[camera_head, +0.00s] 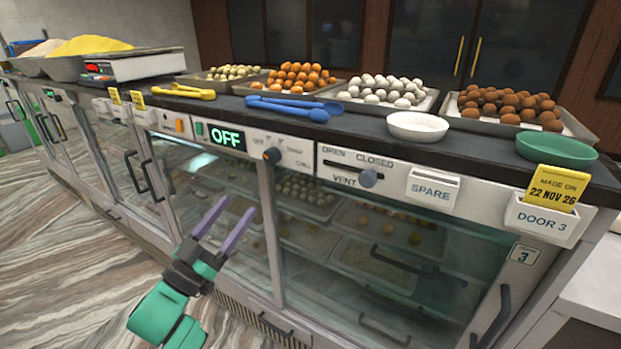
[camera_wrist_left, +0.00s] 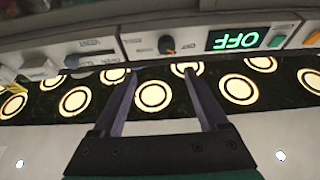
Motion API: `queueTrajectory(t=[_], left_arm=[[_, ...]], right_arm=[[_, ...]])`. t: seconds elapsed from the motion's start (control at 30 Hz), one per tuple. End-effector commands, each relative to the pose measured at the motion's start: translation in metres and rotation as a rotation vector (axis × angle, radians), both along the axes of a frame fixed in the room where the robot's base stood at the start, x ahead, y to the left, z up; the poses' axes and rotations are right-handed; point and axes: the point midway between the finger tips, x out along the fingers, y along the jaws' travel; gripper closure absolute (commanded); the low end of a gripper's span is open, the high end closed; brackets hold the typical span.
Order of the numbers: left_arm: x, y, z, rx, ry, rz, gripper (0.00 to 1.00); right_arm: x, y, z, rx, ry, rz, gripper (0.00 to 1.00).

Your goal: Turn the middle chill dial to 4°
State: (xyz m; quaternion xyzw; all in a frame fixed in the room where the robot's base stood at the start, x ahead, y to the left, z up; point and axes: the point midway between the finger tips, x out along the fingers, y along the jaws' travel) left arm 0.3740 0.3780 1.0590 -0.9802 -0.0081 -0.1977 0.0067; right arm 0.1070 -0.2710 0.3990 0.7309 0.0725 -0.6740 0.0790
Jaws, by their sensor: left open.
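The middle chill dial (camera_head: 272,155) is a small dark knob with an orange mark on the counter's front panel. Its scale marks are too small to read surely. Left of it, a green-lit display (camera_head: 227,138) reads OFF. The wrist view shows the dial (camera_wrist_left: 165,44) and the display (camera_wrist_left: 232,40) upside down. My left gripper (camera_head: 236,206) is open and empty, its two purple fingers pointing up toward the panel, below and left of the dial. In the wrist view its fingers (camera_wrist_left: 157,75) frame the space below the dial, apart from it. My right gripper is not shown.
A vent slider (camera_head: 368,178) and a SPARE tag holder (camera_head: 433,188) are right of the dial. A green button (camera_head: 199,129) is left of the display. Glass doors are below. Blue tongs (camera_head: 295,107) and trays of sweets stand on the countertop above. The floor in front is clear.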

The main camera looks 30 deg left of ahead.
Motion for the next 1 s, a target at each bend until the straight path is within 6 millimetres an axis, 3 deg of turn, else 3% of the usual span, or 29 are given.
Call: queueTrajectory(t=[0.23, 0.5, 0.67, 0.9, 0.97, 1.0], left_arm=[[0.051, 0.001, 0.027, 0.001, -0.003, -0.001, 0.24], [0.113, 0.003, 0.051, -0.001, 0.001, 0.003, 0.24], [0.129, 0.003, 0.054, 0.0, 0.003, 0.003, 0.24], [0.131, 0.003, 0.053, -0.001, 0.005, 0.003, 0.24], [0.131, 0.003, 0.053, -0.001, 0.005, 0.003, 0.43], [0.131, 0.003, 0.053, -0.001, 0.005, 0.003, 0.58]], right_arm=[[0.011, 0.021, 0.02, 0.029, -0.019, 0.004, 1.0], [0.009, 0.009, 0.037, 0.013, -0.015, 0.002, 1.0], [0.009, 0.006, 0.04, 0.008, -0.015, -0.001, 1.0], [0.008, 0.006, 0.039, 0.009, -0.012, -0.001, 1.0], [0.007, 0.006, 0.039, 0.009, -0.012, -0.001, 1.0], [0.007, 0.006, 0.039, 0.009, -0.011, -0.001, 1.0]])
